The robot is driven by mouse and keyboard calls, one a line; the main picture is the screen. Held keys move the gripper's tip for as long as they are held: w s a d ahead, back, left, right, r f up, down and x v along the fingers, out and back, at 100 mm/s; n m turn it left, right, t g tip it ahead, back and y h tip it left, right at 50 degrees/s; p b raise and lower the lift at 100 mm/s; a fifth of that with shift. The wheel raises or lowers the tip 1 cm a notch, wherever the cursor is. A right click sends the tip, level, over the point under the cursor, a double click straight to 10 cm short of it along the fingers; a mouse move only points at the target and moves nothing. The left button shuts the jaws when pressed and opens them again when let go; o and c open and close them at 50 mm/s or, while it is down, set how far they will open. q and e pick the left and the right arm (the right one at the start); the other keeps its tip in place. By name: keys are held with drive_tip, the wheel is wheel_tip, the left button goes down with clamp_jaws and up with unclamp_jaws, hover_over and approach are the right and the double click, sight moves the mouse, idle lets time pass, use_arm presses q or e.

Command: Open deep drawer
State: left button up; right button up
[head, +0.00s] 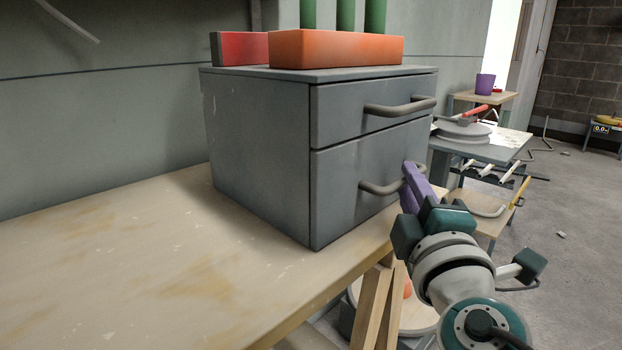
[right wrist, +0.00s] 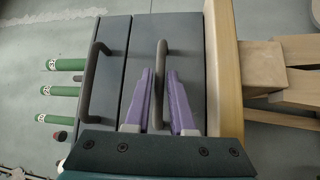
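A grey two-drawer cabinet (head: 258,160) stands on a wooden bench, with both drawers flush in its body. The lower, deeper drawer (head: 335,190) has a dark bar handle (head: 376,188), which also shows in the right wrist view (right wrist: 162,52). The head view hides part of the handle behind the fingers. My left gripper is not in view.
The shallow upper drawer (head: 335,110) has its own handle (head: 400,107). An orange block (head: 335,48) with green cylinders and a red block (head: 243,47) sit on top. The wooden bench (head: 180,270) is bare at left. A cluttered side table (head: 490,150) stands behind at right.

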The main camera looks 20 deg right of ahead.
clamp_jaws()
idle(1.0)
